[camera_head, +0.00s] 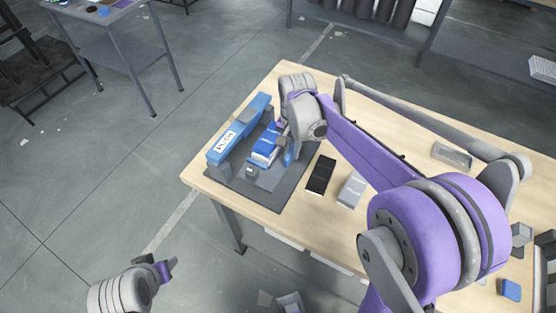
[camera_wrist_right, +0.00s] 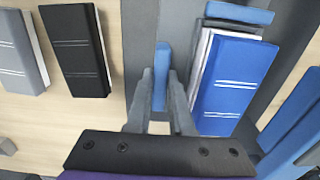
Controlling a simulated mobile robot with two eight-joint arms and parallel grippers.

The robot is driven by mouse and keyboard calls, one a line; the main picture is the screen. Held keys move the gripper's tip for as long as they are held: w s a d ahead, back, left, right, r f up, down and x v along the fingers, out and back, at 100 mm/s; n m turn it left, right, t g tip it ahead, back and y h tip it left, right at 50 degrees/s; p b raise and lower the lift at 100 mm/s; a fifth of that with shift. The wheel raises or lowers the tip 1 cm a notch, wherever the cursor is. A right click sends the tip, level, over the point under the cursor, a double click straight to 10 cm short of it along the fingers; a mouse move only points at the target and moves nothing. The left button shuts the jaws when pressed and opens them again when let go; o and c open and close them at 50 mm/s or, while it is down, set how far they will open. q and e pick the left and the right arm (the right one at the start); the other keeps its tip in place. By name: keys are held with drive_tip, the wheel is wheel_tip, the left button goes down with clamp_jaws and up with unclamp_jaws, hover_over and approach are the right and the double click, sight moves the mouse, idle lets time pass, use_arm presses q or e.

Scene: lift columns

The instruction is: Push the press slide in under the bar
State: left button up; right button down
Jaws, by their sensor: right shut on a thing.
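The press (camera_head: 283,203) stands on a dark grey base at the near-left table corner. Its blue bar (camera_head: 248,122) with a white label runs along the left side; part of it shows at the right of the wrist view (camera_wrist_right: 298,112). Blue books (camera_head: 262,150) lie on the press beside the bar; they also show in the wrist view (camera_wrist_right: 235,85). My right gripper (camera_wrist_right: 161,100) is shut on a narrow blue upright piece (camera_wrist_right: 161,62), seemingly the slide's handle, next to the books. My left gripper (camera_head: 168,268) hangs off the table at the lower left; its opening is unclear.
A black book (camera_head: 321,175) and a grey book (camera_head: 352,189) lie on the table (camera_head: 400,135) right of the press. A grey tray (camera_head: 452,156) sits farther right, and a small blue object (camera_head: 510,289) at the lower right. Bare tabletop lies behind the books.

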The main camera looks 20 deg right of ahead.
sight(269, 135)
drive_tip(key=shift+w+a, duration=1.25)
drive_tip(key=shift+w, duration=0.15)
drive_tip(key=shift+w+a, duration=1.2)
drive_tip(key=shift+w, duration=0.2)
use_arm(q)
drive_tip(key=shift+r, duration=0.2)
drive_tip(key=shift+w, duration=0.1)
use_arm(e)
drive_tip(key=c, duration=0.9)
unclamp_jaws()
drive_tip(key=shift+r+p, duration=1.95)
drive_tip(key=shift+r, duration=1.6)
use_arm(q)
drive_tip(key=r, duration=0.1)
drive_tip(key=w+r, duration=0.1)
drive_tip(key=r, duration=0.2)
drive_tip(key=shift+w+r, duration=0.35)
